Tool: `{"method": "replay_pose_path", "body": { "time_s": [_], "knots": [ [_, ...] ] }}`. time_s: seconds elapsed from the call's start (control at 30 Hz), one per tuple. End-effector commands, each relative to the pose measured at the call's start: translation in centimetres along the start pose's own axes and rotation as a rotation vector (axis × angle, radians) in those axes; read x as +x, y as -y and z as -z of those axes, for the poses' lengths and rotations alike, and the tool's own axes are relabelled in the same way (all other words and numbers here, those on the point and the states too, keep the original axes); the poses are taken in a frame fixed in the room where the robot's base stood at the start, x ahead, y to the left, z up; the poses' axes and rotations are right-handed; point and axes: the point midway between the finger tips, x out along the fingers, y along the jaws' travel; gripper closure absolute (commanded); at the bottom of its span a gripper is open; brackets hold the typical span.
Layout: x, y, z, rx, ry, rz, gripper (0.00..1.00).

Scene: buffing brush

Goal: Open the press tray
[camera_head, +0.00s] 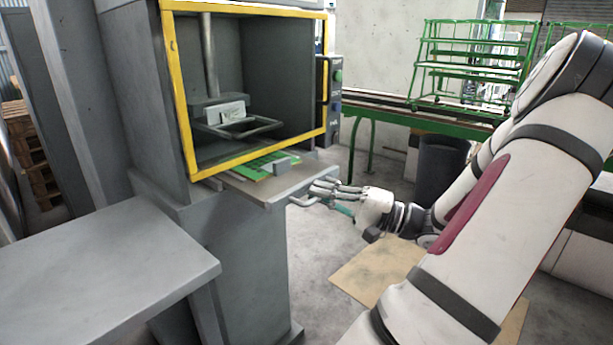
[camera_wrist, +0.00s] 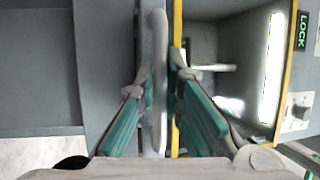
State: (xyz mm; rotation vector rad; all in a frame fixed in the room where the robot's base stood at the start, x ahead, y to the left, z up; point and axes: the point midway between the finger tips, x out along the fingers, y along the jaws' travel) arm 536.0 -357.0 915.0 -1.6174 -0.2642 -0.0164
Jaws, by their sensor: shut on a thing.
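The grey press tray (camera_head: 262,189) sticks out of the front of the yellow-framed press opening (camera_head: 187,120). A green plate (camera_head: 262,163) lies on it, with a small grey block at its front. A bent grey handle (camera_head: 301,202) projects from the tray's front right. My gripper (camera_head: 328,190) is at this handle, coming from the right. In the wrist view, the handle is a long upright bar (camera_wrist: 159,60) between the teal-padded fingers of my gripper (camera_wrist: 161,88), which are shut on it. The tray's rear part is hidden inside the press.
A grey side table (camera_head: 110,262) stands at the front left. The control box (camera_head: 331,90) is on the press's right side, with a LOCK label in the wrist view (camera_wrist: 302,31). A dark bin (camera_head: 440,165) and green racks (camera_head: 470,60) stand behind; a brown board (camera_head: 385,265) lies below my arm.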

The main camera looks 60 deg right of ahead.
Motion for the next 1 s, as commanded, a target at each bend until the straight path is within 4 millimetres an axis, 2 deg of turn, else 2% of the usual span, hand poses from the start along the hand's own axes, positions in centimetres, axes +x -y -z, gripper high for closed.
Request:
{"method": "replay_pose_path", "body": {
  "time_s": [0.03,0.2,0.5,0.7,1.0],
  "knots": [
    [-1.3,0.5,-0.4,0.002,-0.005,-0.004,1.00],
    [-5.4,1.3,-2.1,0.000,-0.005,-0.004,1.00],
    [-10.6,2.2,-4.3,0.000,-0.003,-0.004,1.00],
    [-12.3,2.4,-5.0,-0.001,-0.003,-0.004,1.00],
    [-12.9,2.5,-5.3,-0.002,-0.001,-0.003,1.00]
  ]
}}
